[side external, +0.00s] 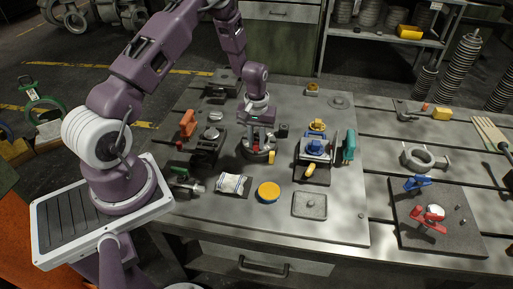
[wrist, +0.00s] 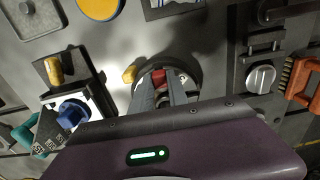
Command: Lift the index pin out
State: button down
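A round dark fixture (side external: 248,154) stands left of the middle of the bench, with a small yellow handle (side external: 271,157) at its side. In the wrist view the round fixture (wrist: 196,71) and the yellow handle (wrist: 129,74) lie ahead of my gripper. A red part (wrist: 160,76), which looks like the index pin's knob, shows on the fixture between my fingers. My gripper (wrist: 161,84) is low over the fixture, its fingers apart on either side of the red part. I cannot tell whether they touch it. The pin's lower end is hidden.
A blue valve (side external: 315,149) on a dark base stands to the right, near a teal-handled tool (side external: 348,146). A yellow round lid (side external: 268,191), a packet (side external: 233,184) and a grey plate (side external: 309,205) lie in front. A dark block with a silver knob (wrist: 260,79) sits beside the fixture.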

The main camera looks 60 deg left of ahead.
aim_at(257, 143)
notch_tip(257, 143, up, 10)
dwell(0.6)
